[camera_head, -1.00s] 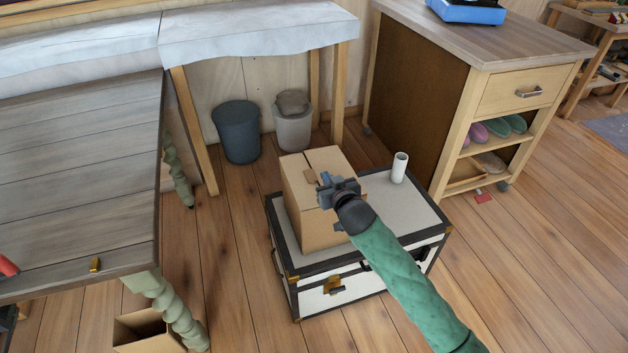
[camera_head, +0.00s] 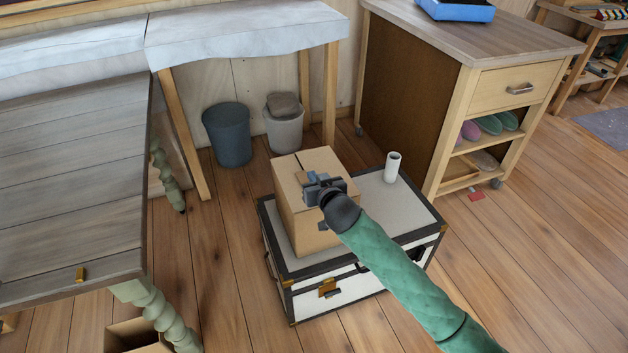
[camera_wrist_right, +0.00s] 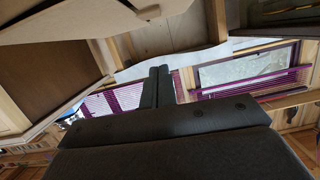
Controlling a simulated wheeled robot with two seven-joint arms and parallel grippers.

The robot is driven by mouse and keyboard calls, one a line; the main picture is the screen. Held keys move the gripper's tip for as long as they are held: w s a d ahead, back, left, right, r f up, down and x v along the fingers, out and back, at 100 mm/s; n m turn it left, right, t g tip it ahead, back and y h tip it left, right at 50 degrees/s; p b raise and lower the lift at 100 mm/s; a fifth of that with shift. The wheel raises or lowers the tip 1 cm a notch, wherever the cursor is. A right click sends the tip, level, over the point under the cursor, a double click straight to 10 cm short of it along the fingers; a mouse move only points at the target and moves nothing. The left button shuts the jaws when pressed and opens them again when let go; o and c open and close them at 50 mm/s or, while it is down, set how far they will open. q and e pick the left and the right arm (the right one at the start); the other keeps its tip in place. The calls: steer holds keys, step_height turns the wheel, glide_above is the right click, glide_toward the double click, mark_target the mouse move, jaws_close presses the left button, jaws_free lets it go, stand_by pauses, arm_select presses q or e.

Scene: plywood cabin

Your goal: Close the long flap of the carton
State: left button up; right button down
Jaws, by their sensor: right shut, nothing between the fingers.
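The cardboard carton (camera_head: 292,218) stands on a white trunk with dark edging. Its top looks flat from here, with a seam and a small brown patch on it. My right gripper (camera_head: 312,184) is shut and empty, at the top of the carton near its front right edge. Whether it touches the carton cannot be told, and the gripper and wrist hide part of the top. In the right wrist view the two dark fingers (camera_wrist_right: 159,86) are together with nothing between them. My left gripper is not in view.
The trunk (camera_head: 405,207) carries a white cylinder (camera_head: 392,167) right of the carton. A wooden cabinet (camera_head: 415,100) stands behind to the right. Two bins, one dark (camera_head: 228,135) and one pale (camera_head: 284,128), stand behind. A grey plank table (camera_head: 70,190) is at left.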

glide_above(305, 182)
steer(key=shift+w+f, duration=0.15)
steer(key=shift+f, duration=0.7)
step_height(305, 182, down, 3)
steer(key=shift+r, duration=0.2)
steer(key=shift+f, duration=0.7)
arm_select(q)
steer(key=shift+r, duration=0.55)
arm_select(e)
steer(key=shift+s, duration=0.2)
